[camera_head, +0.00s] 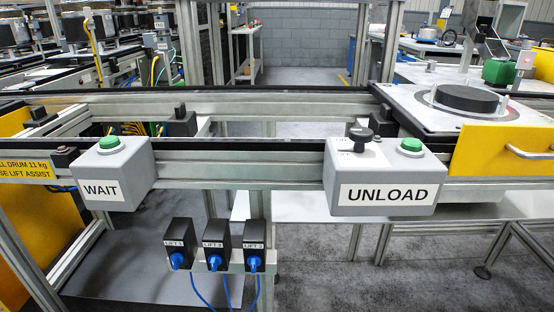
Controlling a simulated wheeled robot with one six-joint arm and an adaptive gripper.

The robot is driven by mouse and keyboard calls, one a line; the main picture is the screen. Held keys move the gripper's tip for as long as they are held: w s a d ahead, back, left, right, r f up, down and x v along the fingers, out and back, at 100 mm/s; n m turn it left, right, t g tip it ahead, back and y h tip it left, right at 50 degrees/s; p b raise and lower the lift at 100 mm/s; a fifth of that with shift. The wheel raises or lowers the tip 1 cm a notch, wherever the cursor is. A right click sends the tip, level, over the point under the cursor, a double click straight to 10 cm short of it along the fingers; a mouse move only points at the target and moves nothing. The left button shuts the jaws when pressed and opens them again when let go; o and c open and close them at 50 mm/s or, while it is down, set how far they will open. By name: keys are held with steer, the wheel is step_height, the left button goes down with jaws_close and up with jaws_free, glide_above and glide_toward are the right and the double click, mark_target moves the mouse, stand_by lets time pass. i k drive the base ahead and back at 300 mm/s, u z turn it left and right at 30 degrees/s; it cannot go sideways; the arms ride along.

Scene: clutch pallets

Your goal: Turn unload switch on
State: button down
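The grey UNLOAD box (388,194) is fixed to the front of the metal rail, right of centre. On its sloped top are a black rotary switch (360,137) at the left and a green button (411,145) at the right. The switch's knob and pointer show, with small markings beside it that are too small to read, so I cannot tell its setting. My gripper is not in view, and nothing touches the box.
A grey WAIT box (113,174) with a green button sits on the rail at left. Below the rail hang black LIFT boxes (213,245) with blue plugs and cables. A yellow panel with a handle (505,150) and a pallet with a black disc (466,98) stand at right.

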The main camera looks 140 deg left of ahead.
mark_target(361, 136)
steer(key=u, duration=3.95)
